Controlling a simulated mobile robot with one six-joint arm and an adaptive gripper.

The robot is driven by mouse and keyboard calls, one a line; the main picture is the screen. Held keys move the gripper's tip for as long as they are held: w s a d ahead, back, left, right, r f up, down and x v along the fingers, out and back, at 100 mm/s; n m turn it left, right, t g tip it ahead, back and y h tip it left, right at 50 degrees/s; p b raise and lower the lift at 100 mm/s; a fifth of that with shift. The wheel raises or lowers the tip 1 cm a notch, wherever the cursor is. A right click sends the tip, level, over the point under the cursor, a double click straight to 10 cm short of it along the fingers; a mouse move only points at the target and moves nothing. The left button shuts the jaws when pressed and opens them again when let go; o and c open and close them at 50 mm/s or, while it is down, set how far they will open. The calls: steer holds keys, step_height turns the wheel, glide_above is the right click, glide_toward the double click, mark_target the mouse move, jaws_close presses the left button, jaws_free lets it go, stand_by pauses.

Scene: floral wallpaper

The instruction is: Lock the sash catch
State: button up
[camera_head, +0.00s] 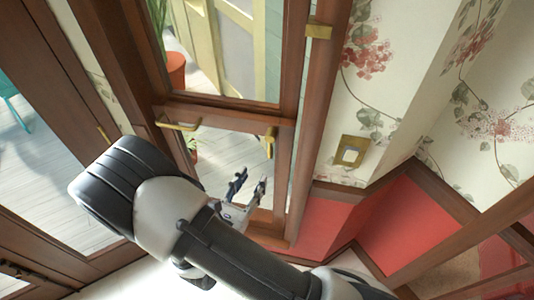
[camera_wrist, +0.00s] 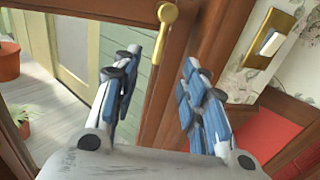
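A wooden sash door or window frame stands ahead. A brass lever (camera_head: 270,143), likely the sash catch, is on its right stile in the head view. In the wrist view the brass lever (camera_wrist: 168,14) has a round boss with a stem hanging down, near the top centre. My gripper (camera_head: 250,186) is just below the lever in the head view. In the wrist view my gripper (camera_wrist: 161,58) is open, with blue-padded fingers apart. The gap between them is empty, and the lever lies beyond the fingertips. No contact with the lever shows.
A brass bar handle (camera_head: 178,126) is on the crossrail to the left, and a brass fitting (camera_head: 318,30) is higher on the frame. A brass-plated switch (camera_head: 350,153) is on the floral wall at right. Red panels (camera_head: 405,225) with wooden trim are below it.

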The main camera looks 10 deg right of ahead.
mark_target(268, 153)
steer(key=x, duration=1.1)
steer(key=shift+w+d+b, duration=0.1)
steer(key=shift+d+b, duration=0.05)
steer(key=shift+b, duration=0.25)
steer(key=shift+c, duration=0.4)
jaws_close()
